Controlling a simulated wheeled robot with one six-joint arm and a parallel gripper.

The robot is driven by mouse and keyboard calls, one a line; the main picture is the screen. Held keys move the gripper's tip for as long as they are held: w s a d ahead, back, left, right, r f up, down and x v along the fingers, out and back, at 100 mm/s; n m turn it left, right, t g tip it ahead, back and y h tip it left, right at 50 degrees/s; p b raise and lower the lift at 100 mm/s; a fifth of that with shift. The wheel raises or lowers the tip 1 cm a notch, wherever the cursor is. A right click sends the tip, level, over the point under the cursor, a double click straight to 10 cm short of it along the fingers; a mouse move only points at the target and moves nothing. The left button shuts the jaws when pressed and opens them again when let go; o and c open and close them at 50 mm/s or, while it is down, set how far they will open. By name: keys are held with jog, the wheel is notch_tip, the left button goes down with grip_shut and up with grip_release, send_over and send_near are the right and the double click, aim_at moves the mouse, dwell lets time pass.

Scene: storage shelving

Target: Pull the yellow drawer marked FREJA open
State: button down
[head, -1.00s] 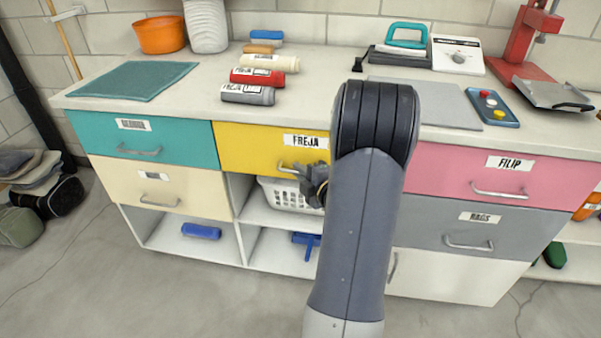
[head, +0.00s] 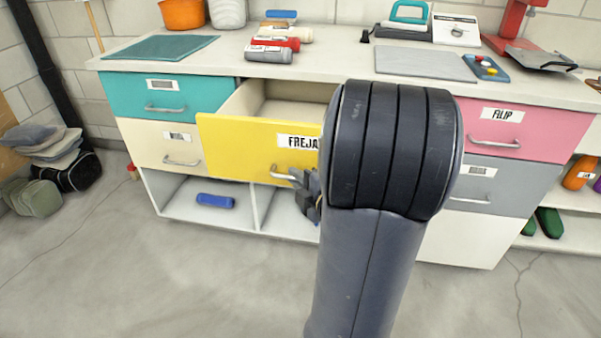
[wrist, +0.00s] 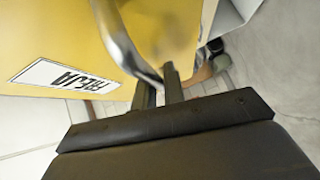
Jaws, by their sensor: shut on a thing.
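The yellow drawer marked FREJA (head: 245,145) stands well out from the counter in the head view, its pale inside showing. Its front also fills the upper left of the wrist view (wrist: 50,30), with the FREJA label (wrist: 62,77) on it. My gripper (head: 306,183) is at the drawer's metal handle (head: 284,173), partly hidden behind my arm. In the wrist view my gripper's fingers (wrist: 160,88) are shut on the handle (wrist: 122,45) near one end. The right part of the drawer front is hidden by my arm in the head view.
The teal drawer (head: 165,98), the pink FILIP drawer (head: 500,128) and the grey drawer (head: 495,185) are closed. Rolls, a teal mat (head: 160,47) and tools lie on the countertop (head: 340,68). The floor (head: 170,270) in front is clear.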

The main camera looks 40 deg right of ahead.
jog(key=shift+s+a, duration=1.1)
jog(key=shift+a, duration=0.15)
jog(key=c, duration=1.5)
grip_release()
jog(key=s+r+p, duration=0.1)
jog(key=s+p, duration=0.1)
jog(key=s, duration=0.8)
jog(key=shift+s+a+r, duration=0.2)
jog(key=shift+s+a, duration=0.1)
jog(key=shift+a, duration=0.05)
jog(key=shift+w, duration=0.1)
